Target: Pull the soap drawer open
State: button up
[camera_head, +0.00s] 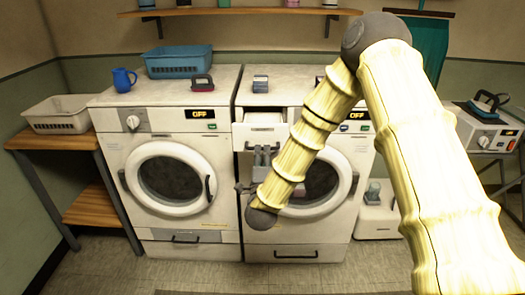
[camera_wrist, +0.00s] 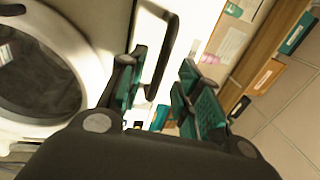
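The soap drawer (camera_head: 244,134) is the white front at the upper left of the right-hand washing machine (camera_head: 256,222). It appears to stand out from the panel, with a darker gap along its top. My gripper (camera_head: 262,155) is just below and in front of the drawer front, its fingers pointing up. In the wrist view a dark looped handle (camera_wrist: 168,45) reaches down between my two fingers (camera_wrist: 160,92). The fingers are apart, with gaps visible beside the handle; I cannot tell whether either touches it. My arm hides part of the machine's round door.
A second washing machine (camera_head: 162,236) stands at left. A blue basket (camera_head: 178,62), blue mug (camera_head: 123,79) and red-dark iron-like item (camera_head: 202,83) are on top. A wooden side table (camera_head: 55,141) holds a white basket (camera_head: 58,116). The floor in front is clear.

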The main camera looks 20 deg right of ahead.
jog(key=v, duration=0.8)
jog(key=s+a+f+n+g+y+p, duration=0.1)
jog(key=s+f+n+g+y, duration=0.35)
jog(key=f, duration=0.85)
jog(key=s+f+n+g+y, duration=0.2)
jog(key=s+f+n+g, duration=0.3)
jog(key=s+f+n, duration=0.6)
jog(key=s+d+f+n+g, duration=0.1)
jog(key=s+f+g, duration=0.2)
jog(key=s, duration=0.6)
jog(key=s+d+f+n+g, duration=0.2)
jog(key=s+f, duration=0.3)
jog(key=s, duration=0.4)
jog(key=s+d+f+n+g, duration=0.1)
jog(key=s+f+g, duration=0.3)
jog(key=s, duration=0.5)
jog(key=shift+s+d+f+n+g+p, duration=0.25)
jog(key=shift+s+f+n+g+p, duration=0.2)
jog(key=shift+n, duration=0.3)
jog(key=shift+a+h, duration=0.1)
jog(key=shift+h, duration=0.15)
